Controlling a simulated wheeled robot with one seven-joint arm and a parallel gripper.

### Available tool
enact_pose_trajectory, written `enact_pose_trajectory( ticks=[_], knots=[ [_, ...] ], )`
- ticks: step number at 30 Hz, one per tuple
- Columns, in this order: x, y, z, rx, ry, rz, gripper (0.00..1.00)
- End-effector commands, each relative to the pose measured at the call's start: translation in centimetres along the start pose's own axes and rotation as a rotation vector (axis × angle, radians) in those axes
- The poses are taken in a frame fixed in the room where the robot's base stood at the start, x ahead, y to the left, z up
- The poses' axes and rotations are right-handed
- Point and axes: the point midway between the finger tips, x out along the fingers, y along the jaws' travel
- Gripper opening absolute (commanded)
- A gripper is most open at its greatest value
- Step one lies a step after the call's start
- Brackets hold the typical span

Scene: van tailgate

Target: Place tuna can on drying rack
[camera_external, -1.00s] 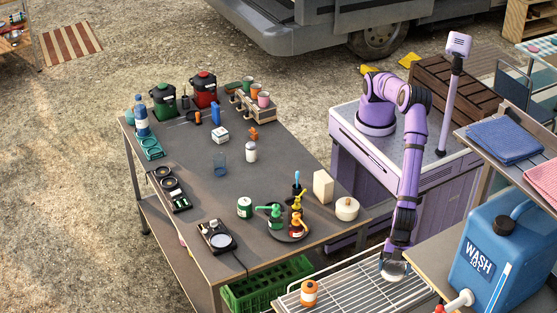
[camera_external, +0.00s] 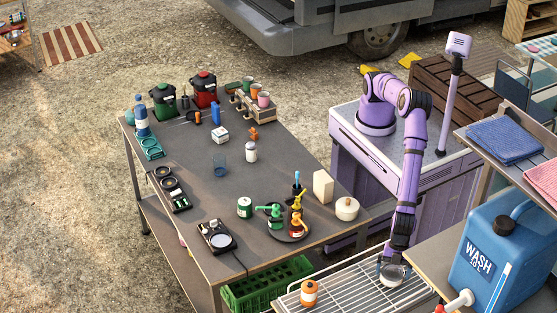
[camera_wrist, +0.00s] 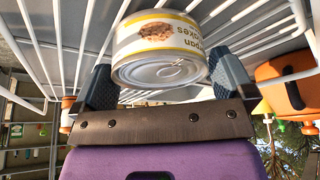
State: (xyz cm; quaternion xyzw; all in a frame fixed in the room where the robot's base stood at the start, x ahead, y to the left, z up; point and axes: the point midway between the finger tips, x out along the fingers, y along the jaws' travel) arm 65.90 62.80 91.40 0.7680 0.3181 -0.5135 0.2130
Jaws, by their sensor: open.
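The tuna can (camera_external: 391,276) is a short pale can at the right part of the wire drying rack (camera_external: 345,288). In the wrist view the tuna can (camera_wrist: 160,48) shows its metal lid and a white and yellow label, with rack wires around and behind it. It appears to rest on the rack, though its contact is hidden. My gripper (camera_external: 392,265) is open right at the can. In the wrist view the two dark fingers of my gripper (camera_wrist: 165,78) stand on either side of the can, with a gap visible at least on the left.
An orange jar (camera_external: 309,293) stands on the rack's left part. The blue wash container (camera_external: 493,250) and its shelf are close on the right. The crowded dark table (camera_external: 200,200) lies to the left, with a green crate (camera_external: 265,288) below it.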

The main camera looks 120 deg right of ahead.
Motion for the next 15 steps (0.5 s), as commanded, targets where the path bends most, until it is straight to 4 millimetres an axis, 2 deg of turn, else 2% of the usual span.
enact_pose_trajectory(
  ticks=[15],
  knots=[
    [-9.1, 0.0, 0.0, 0.0, 0.001, -0.001, 1.0]
  ],
)
